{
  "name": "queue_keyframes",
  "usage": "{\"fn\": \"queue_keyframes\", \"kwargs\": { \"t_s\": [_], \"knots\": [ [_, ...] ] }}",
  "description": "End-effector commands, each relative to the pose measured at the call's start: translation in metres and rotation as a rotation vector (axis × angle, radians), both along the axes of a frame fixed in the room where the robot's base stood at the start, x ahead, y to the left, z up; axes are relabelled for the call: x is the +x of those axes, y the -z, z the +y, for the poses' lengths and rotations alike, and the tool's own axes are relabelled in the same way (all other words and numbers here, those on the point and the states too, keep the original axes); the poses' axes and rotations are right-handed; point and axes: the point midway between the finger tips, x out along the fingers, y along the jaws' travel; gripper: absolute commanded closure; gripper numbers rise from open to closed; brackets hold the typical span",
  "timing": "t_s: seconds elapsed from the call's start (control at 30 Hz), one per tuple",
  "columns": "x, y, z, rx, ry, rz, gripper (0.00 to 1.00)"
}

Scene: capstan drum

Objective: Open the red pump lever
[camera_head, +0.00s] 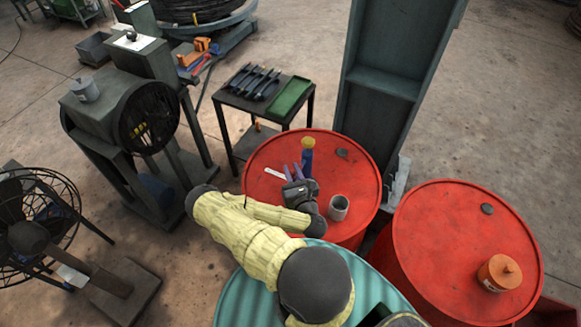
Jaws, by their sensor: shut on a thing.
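I cannot make out a red pump lever; red on red by the drum top would be hard to tell apart. My gripper (296,171), with purple fingers, reaches over the near red drum (262,158). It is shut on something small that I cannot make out. A blue object with a yellow top (308,144) stands upright right beside the fingertips; whether they touch it is unclear. A white flat strip (275,174) lies left of my gripper.
A grey cup (339,207) and a dark cap (342,153) are on the same drum. A second red drum (440,230) at right bears an orange container (499,272). A green steel column (385,85) rises behind. A tool table (262,90) stands behind left.

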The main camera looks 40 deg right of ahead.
Motion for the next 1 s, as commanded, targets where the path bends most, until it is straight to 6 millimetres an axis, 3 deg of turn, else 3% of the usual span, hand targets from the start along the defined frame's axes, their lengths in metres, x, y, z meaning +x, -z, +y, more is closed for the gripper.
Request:
{"fn": "queue_keyframes", "kwargs": {
  "t_s": [0.53,0.57,0.63,1.0],
  "knots": [
    [-0.0010,-0.0003,-0.0008,-0.002,-0.027,-0.002,1.00],
    [-0.0010,-0.0003,-0.0008,-0.002,-0.026,-0.002,0.73],
    [-0.0009,-0.0003,-0.0008,-0.002,-0.026,-0.002,0.60],
    [-0.0008,-0.0026,-0.0008,-0.003,-0.026,-0.001,0.59]
  ]
}}
